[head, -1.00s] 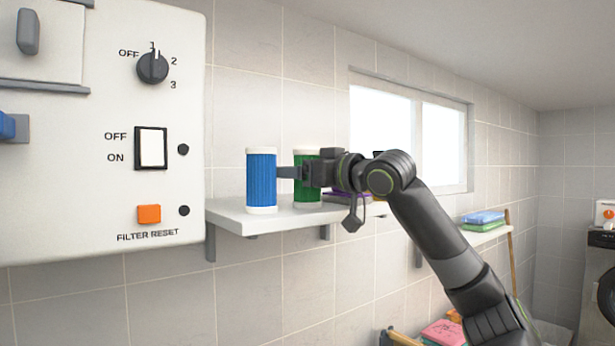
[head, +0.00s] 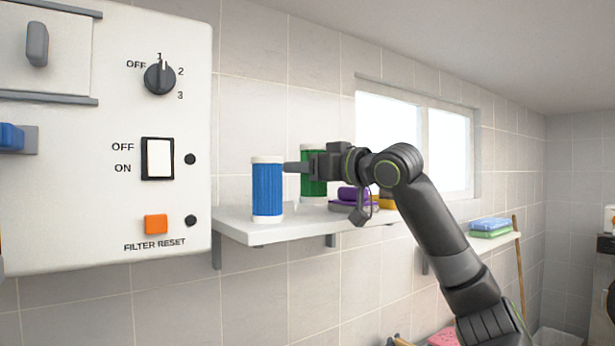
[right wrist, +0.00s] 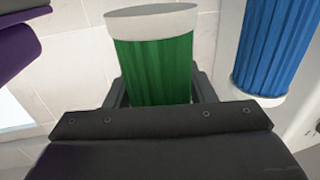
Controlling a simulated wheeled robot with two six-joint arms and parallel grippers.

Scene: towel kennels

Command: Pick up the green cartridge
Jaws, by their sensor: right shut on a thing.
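The green cartridge (head: 315,187) is a ribbed cylinder with white end caps, upright behind the blue one in the head view. My right gripper (head: 303,167) is shut on it, one finger passing in front of its body. The cartridge sits slightly higher than the blue one and seems just clear of the shelf. In the right wrist view the green cartridge (right wrist: 155,68) stands between the two fingers (right wrist: 160,90), its white cap showing at the top; its lower end is hidden by the gripper body. My left gripper is in no view.
A blue cartridge (head: 267,188) stands close on the left on the white wall shelf (head: 290,228). A purple item (head: 350,194) lies to the right on the shelf. The control panel (head: 110,220) with knob and switches is at the left. Open air lies in front of the shelf.

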